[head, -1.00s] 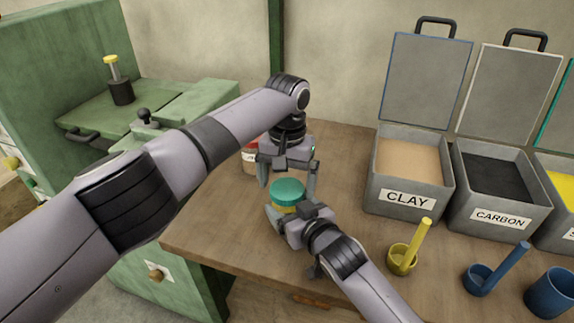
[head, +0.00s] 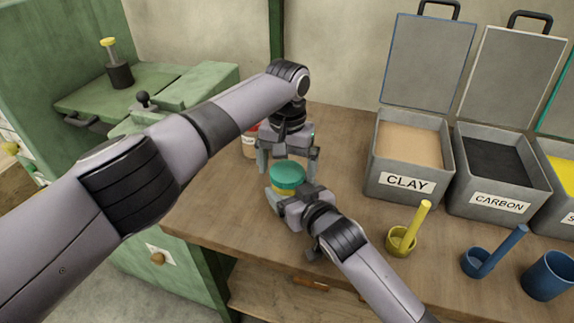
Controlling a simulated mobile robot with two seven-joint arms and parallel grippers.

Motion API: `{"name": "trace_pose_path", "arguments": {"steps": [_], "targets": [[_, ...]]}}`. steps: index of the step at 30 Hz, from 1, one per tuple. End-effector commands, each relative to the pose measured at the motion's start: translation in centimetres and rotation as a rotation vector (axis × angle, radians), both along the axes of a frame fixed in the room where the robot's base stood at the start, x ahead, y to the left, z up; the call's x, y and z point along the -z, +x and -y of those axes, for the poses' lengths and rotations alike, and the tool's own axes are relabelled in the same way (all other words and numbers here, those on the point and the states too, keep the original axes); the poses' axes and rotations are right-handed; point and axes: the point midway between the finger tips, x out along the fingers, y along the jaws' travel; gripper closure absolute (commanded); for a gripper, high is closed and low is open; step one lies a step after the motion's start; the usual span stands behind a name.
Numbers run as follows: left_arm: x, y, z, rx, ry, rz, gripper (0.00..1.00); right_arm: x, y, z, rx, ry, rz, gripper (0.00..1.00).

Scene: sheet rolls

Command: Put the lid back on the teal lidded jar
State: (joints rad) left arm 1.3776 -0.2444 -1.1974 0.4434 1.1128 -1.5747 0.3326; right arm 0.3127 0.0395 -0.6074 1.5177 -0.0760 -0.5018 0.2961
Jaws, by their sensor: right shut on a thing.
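The teal lid (head: 287,174) sits on top of the jar, level as far as I can see. My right gripper (head: 280,198) is shut on the jar body from the front right. My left gripper (head: 288,166) points down from above and behind the lid, its fingers spread wide to either side. It appears open and clear of the lid.
A jar with a red-and-white look (head: 250,142) stands behind, partly hidden by my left gripper. The clay box (head: 408,184), carbon box (head: 498,203), yellow scoop (head: 402,241) and blue scoop (head: 478,263) are on the right. The wooden bench (head: 345,165) is clear between.

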Motion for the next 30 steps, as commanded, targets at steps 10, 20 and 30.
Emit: {"name": "trace_pose_path", "arguments": {"steps": [10,20,30], "targets": [[-1.9,0.1,0.1,0.002,-0.002,0.003,0.0,0.0,0.0,0.0,0.0,0.0,-0.001,1.0],[-8.8,0.1,0.0,0.0,-0.001,0.004,0.0,0.0,0.0,0.0,0.0,0.0,-0.001,1.0],[-12.0,0.0,0.0,0.0,0.0,0.0,0.0,0.0,0.0,0.0,0.0,0.0,-0.001,1.0]]}}
